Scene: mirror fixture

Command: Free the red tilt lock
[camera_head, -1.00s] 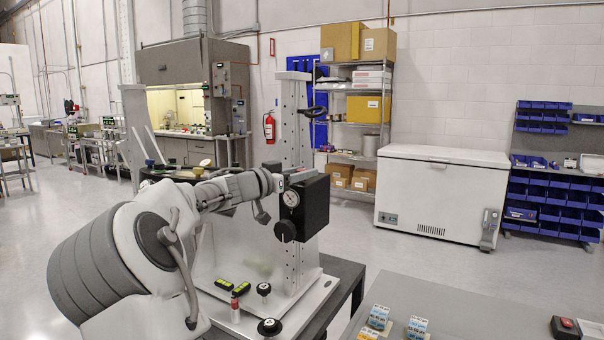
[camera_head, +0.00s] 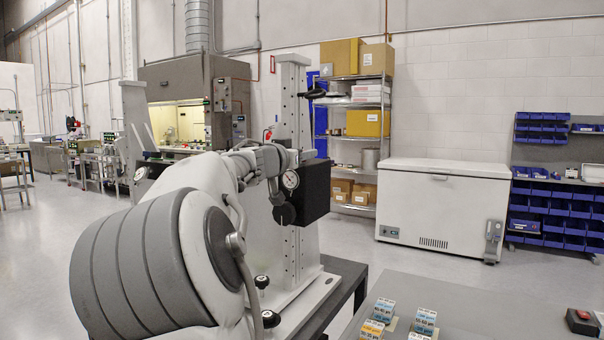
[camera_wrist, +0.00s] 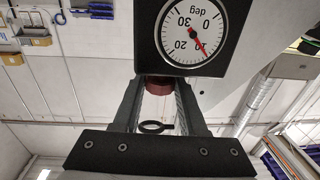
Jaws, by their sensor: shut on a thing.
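The red tilt lock (camera_wrist: 158,86) is a dark red knob under the gauge block in the wrist view. My gripper (camera_wrist: 159,80) has its two fingers on either side of it and is shut on it. A white dial (camera_wrist: 190,34) marked "deg" with a red needle sits on the black block just beyond the fingertips. In the head view the black block (camera_head: 316,188) is on the white upright column (camera_head: 293,120), and the dial (camera_head: 291,180) faces my arm. My arm hides the red lock and the fingers there.
The white base plate (camera_head: 300,292) stands on a dark table, largely behind my arm. A black knob (camera_head: 262,281) is on it. A grey surface (camera_head: 460,305) at the front right carries several small labelled boxes and a red switch (camera_head: 583,317). Open floor lies before the white freezer (camera_head: 443,207).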

